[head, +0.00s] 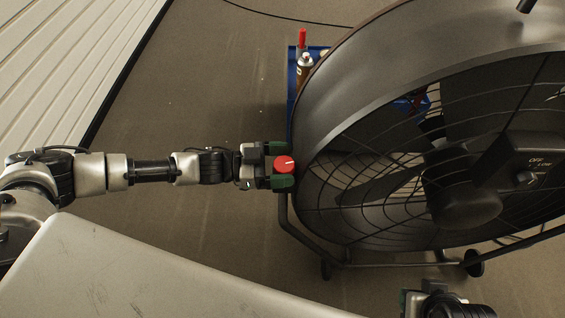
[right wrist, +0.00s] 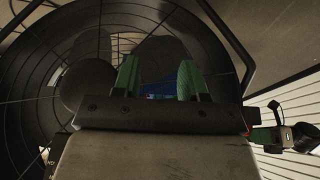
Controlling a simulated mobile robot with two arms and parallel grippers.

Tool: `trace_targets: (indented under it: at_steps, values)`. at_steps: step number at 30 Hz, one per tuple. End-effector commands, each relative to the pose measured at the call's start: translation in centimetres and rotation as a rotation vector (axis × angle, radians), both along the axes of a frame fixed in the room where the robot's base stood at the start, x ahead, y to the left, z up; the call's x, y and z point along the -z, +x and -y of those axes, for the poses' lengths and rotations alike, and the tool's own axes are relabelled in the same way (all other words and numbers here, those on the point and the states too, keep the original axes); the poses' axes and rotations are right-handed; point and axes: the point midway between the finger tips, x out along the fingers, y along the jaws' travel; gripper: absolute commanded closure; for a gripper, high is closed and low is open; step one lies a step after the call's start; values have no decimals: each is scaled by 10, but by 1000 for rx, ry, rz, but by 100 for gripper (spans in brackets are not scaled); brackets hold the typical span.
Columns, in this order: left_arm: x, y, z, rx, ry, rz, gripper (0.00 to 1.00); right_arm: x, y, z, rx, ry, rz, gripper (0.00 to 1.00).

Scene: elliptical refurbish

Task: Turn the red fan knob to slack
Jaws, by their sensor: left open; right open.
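The red knob (head: 284,163) is round with a white pointer line and shows at the left edge of the big dark fan (head: 345,90) in the head view. My left gripper (head: 283,168) reaches in from the left, open, with one green finger on each side of the knob. I cannot tell whether the fingers touch it. My right gripper shows partly at the bottom edge of the head view. In the right wrist view my right gripper (right wrist: 158,80) is open and empty, its two green fingers apart before the fan grille.
A blue crate (head: 292,80) with bottles stands behind the fan's left rim. A control box marked OFF and LOW (head: 525,165) sits at the fan's hub. The fan's tubular stand (head: 300,238) has wheels. Open floor (head: 190,100) lies left of the fan, beside a white slatted panel (head: 60,60).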

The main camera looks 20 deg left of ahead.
Motion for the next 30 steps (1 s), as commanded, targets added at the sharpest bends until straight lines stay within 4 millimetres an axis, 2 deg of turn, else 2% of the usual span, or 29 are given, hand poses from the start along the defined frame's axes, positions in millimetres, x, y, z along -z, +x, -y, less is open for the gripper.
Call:
trace_targets:
  at_steps: [7, 17, 23, 27, 30]
  values:
    - [0, 0, 1, 0, 1, 0, 20, 0, 0, 0, 0, 0, 2, 57]
    - [0, 0, 0, 0, 1, 0, 70, 0, 0, 0, 0, 0, 2, 57]
    - [-2, -1, 2, -31, -4, -3, 69, -6, -1, 0, 0, -2, -9, 57]
    - [-3, -2, 2, -104, -6, -4, 69, -12, -12, 3, 6, -14, -76, 57]
    - [-3, -1, 3, -160, -6, -4, 69, -6, -13, 4, 7, -18, -103, 57]
